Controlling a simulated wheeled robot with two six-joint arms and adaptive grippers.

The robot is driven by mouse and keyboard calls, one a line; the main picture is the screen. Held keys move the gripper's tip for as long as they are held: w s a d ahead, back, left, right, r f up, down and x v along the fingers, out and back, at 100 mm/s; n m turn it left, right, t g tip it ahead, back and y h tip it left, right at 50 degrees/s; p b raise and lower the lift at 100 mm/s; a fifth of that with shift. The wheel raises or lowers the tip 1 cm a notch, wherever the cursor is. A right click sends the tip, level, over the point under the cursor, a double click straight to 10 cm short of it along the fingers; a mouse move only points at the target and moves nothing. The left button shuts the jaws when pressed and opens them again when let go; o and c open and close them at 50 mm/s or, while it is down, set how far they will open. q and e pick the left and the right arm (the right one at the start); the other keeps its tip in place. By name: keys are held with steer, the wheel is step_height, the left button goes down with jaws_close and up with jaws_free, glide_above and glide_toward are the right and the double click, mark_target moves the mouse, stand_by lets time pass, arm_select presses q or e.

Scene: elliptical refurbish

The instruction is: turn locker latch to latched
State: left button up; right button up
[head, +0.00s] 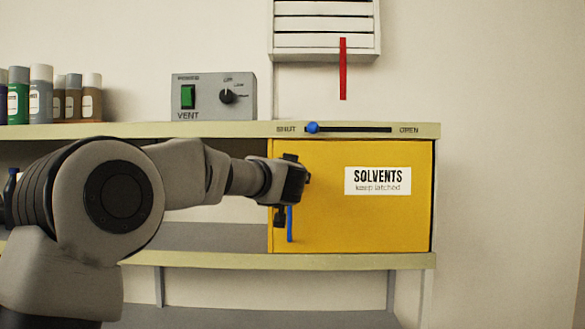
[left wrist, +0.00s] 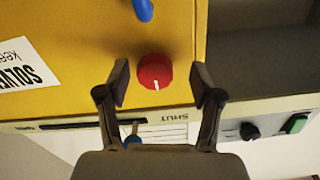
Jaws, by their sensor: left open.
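The yellow locker (head: 388,223) has a white "SOLVENTS keep latched" label (head: 378,181) and its door is closed. A round red latch knob (left wrist: 155,71) with a white mark shows on the door in the left wrist view, which is upside down relative to the head view. The mark points toward the shelf edge with the SHUT lettering. In the head view my arm hides the knob. My left gripper (head: 290,187) is at the door's left side. In the left wrist view its open fingers (left wrist: 160,78) appear on either side of the knob; contact cannot be told. My right gripper is not in view.
A blue handle (head: 290,224) hangs just below my gripper. Above the door, a blue slider (head: 313,127) sits at the SHUT end of its slot. A vent control box (head: 213,97) and several bottles (head: 41,94) stand on the shelf. A red strip (head: 343,69) hangs above.

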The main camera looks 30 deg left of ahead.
arm_select(q)
steer(key=shift+w+r, duration=0.1)
steer(key=shift+w, duration=0.45)
steer(key=shift+s+d+r, duration=0.1)
steer(key=shift+d, duration=0.1)
steer(key=shift+s+a, duration=0.1)
steer(key=shift+a, duration=0.05)
steer(key=c, duration=0.4)
steer(key=shift+a, duration=0.1)
steer(key=c, duration=0.6)
steer(key=shift+c, duration=0.7)
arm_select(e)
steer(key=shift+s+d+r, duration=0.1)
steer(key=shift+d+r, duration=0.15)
